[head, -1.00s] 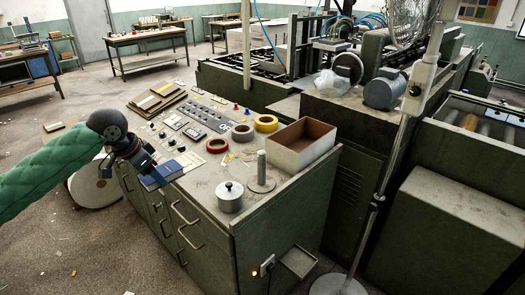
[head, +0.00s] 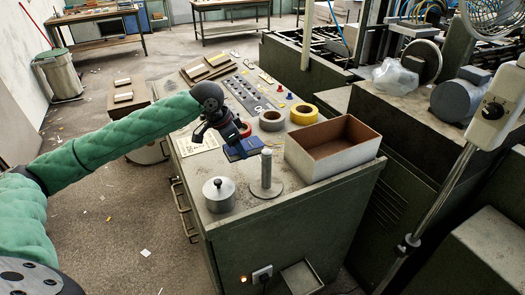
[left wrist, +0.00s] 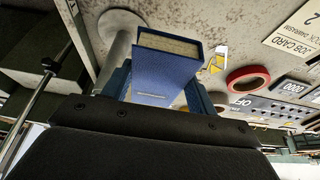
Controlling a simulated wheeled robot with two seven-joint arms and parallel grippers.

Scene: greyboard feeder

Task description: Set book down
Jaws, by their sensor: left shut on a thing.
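A blue book (head: 246,150) is over the top of the green control cabinet (head: 205,166), between the red tape roll and the metal post. In the left wrist view the book (left wrist: 165,76) stands out from my gripper with its page edges showing. My left gripper (head: 229,146) is shut on the book, with a blue finger on each side of it. I cannot tell whether the book touches the cabinet top. My right gripper is not in view.
Close by are a metal post on a round base (head: 266,178), a lidded pot (head: 218,194), an open box (head: 332,152), a grey roll (head: 271,120) and a yellow roll (head: 304,114). The red roll (left wrist: 248,79) lies beside the book. Free room on the top is narrow.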

